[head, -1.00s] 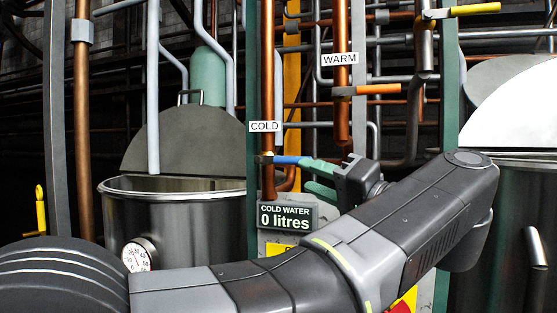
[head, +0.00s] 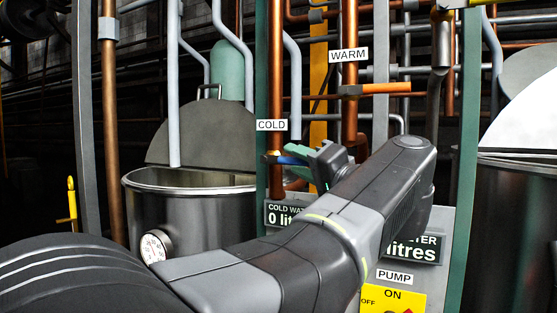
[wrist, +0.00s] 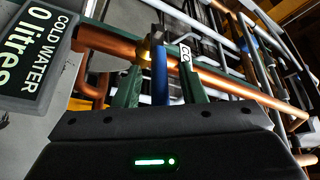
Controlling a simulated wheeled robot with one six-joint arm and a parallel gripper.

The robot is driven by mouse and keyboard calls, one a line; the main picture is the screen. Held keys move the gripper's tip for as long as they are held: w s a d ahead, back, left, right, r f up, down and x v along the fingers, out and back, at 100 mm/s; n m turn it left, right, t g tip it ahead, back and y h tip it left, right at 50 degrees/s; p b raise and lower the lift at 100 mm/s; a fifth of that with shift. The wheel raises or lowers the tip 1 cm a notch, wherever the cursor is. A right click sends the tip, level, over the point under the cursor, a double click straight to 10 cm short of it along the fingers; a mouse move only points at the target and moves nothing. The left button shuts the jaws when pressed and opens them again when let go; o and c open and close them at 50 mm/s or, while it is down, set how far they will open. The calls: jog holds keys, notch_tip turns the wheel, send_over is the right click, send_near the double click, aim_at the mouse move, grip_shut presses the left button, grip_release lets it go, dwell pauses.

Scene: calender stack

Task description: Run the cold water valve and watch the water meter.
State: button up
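The cold valve's blue lever (head: 291,159) sits on the copper pipe under the COLD label (head: 271,125) and points right. My gripper (head: 300,158) is at this lever. In the wrist view, the blue lever (wrist: 159,76) lies between the two green fingers of my gripper (wrist: 160,85), with a gap showing on each side, so the gripper is open around it. The COLD WATER meter (head: 278,217) is partly hidden by my arm; "0 lit" shows. In the wrist view the meter (wrist: 32,52) reads 0 litres.
An orange lever (head: 385,88) under the WARM label (head: 348,55) is above right of my gripper. A second meter (head: 425,251) is partly covered by my arm. A yellow PUMP ON/OFF panel (head: 385,299) is below. A steel vessel (head: 190,205) with a dial stands left.

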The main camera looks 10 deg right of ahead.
grip_shut()
jog(key=shift+r, duration=0.1)
